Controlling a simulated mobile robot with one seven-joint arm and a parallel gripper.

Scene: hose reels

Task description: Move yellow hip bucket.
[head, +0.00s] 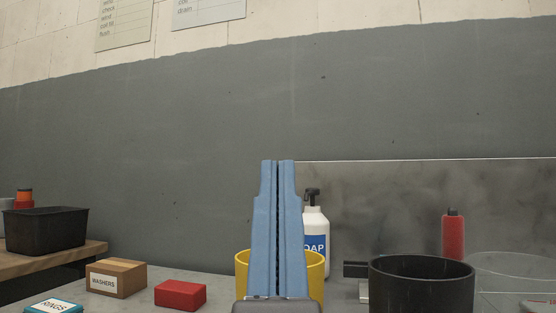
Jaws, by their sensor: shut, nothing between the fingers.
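The yellow bucket (316,272) stands on the grey worktop at the lower middle of the head view. Its rim shows on both sides of my gripper, and its middle is hidden behind the fingers. My gripper (278,162) has two blue fingers pointing up in the picture, closed against each other with nothing held. It is in front of the bucket from this view; I cannot tell how far apart they are.
A soap bottle (316,230) stands just behind the bucket. A black pot (421,285) and a red bottle (453,238) are to the right. A washers box (116,278), red block (180,294) and blue rings box (55,305) are left. A black bin (45,229) sits farther left.

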